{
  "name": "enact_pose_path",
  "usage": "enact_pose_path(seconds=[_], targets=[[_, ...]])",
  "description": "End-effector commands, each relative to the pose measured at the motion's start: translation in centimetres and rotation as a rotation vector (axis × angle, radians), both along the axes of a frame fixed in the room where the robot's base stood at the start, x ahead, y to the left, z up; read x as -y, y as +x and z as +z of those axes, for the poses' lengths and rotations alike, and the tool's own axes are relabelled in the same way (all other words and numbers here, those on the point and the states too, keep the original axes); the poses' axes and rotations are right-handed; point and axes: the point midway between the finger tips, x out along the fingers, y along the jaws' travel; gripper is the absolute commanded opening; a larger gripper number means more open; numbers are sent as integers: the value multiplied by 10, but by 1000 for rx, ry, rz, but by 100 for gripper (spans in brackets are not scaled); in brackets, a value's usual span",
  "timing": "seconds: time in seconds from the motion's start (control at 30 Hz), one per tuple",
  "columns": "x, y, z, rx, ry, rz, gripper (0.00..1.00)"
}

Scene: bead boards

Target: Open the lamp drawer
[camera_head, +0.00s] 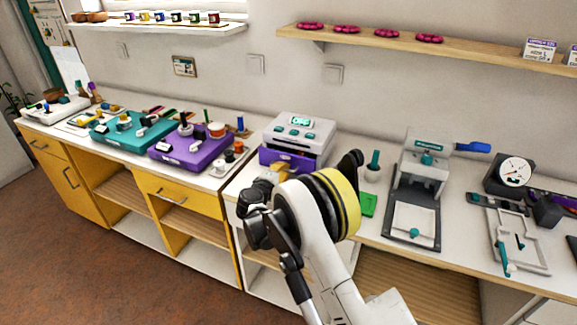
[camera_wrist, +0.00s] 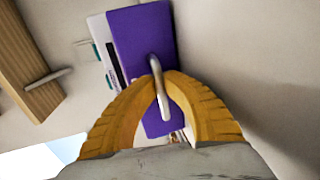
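In the wrist view the purple drawer front (camera_wrist: 142,35) carries a grey bar handle (camera_wrist: 156,68). My gripper (camera_wrist: 161,82) has its yellow fingertips close together on both sides of the handle, apparently shut on it. In the head view my gripper (camera_head: 279,170) is at the drawer front, and my wrist hides part of it.
Teal (camera_head: 130,130) and purple (camera_head: 193,147) bead boards lie left on the counter. A press (camera_head: 421,170), a green block (camera_head: 368,204) and a dial gauge (camera_head: 514,171) stand right. A yellow cabinet drawer (camera_head: 180,194) is below. Floor in front is clear.

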Motion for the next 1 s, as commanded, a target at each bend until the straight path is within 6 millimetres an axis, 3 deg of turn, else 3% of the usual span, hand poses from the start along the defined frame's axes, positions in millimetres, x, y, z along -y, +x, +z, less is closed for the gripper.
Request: enact_pose_path(seconds=[0.2,0.33,0.37,0.47,0.5,0.8,1.0], targets=[[-23,-59,-1,0,0,5,0],[-30,-81,0,1,0,4,0],[-32,-84,0,1,0,4,0],[-30,-81,0,1,-1,2,30],[-30,-81,0,1,-1,1,32],[-31,-83,1,1,-1,2,32],[-42,-111,7,1,-1,5,32]])
